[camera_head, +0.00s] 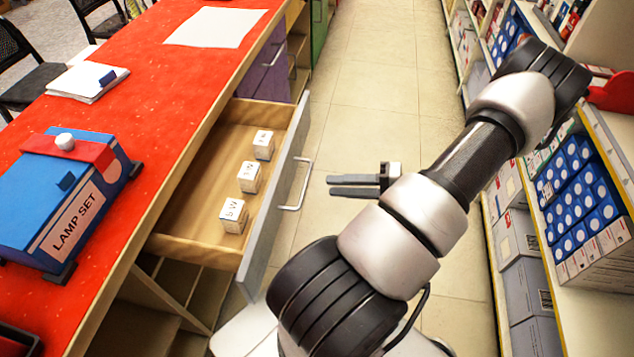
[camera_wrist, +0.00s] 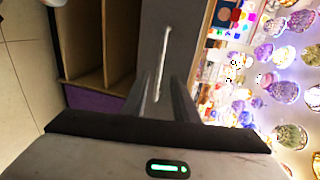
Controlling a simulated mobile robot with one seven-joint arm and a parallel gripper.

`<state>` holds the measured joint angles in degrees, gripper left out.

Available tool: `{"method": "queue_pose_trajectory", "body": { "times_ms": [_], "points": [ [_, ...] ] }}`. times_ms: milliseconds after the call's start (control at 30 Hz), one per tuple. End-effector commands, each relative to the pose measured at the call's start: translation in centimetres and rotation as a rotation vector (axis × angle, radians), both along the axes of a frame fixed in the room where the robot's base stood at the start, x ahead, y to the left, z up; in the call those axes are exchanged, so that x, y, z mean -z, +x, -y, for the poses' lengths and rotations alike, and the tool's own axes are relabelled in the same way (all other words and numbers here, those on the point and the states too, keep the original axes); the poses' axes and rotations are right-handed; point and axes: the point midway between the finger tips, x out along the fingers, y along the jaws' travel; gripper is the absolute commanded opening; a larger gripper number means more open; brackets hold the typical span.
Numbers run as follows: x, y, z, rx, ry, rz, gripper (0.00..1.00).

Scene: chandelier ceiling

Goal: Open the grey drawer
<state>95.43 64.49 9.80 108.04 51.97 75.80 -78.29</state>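The grey drawer (camera_head: 272,203) is pulled out from the red-topped counter on the left in the head view. Its front carries a pale bar handle (camera_head: 300,188). Several small white boxes sit in its wooden tray. My gripper (camera_head: 329,185) is to the right of the handle, its two fingers pointing left toward it, apart from it and empty. In the wrist view the handle (camera_wrist: 162,62) shows on the dark grey front, ahead of and between my fingers (camera_wrist: 162,97). The fingers look parted, with a gap between them.
The red counter (camera_head: 150,110) holds a blue lamp set box (camera_head: 65,190), papers and a white sheet. A purple drawer (camera_head: 273,65) is farther along. Stocked shelves (camera_head: 585,200) line the right side. The tiled aisle (camera_head: 370,85) between is clear.

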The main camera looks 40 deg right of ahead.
Motion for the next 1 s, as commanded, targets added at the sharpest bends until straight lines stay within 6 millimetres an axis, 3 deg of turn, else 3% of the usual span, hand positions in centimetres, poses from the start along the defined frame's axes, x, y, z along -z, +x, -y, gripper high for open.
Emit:
{"method": "queue_pose_trajectory", "body": {
  "times_ms": [200,400,1000],
  "points": [
    [-1.0,-4.1,2.7,0.003,-0.002,-0.001,0.27],
    [-1.5,-6.1,4.1,0.001,0.000,0.000,0.27],
    [-1.6,-6.6,4.4,0.000,0.001,0.001,0.27]
  ]
}}
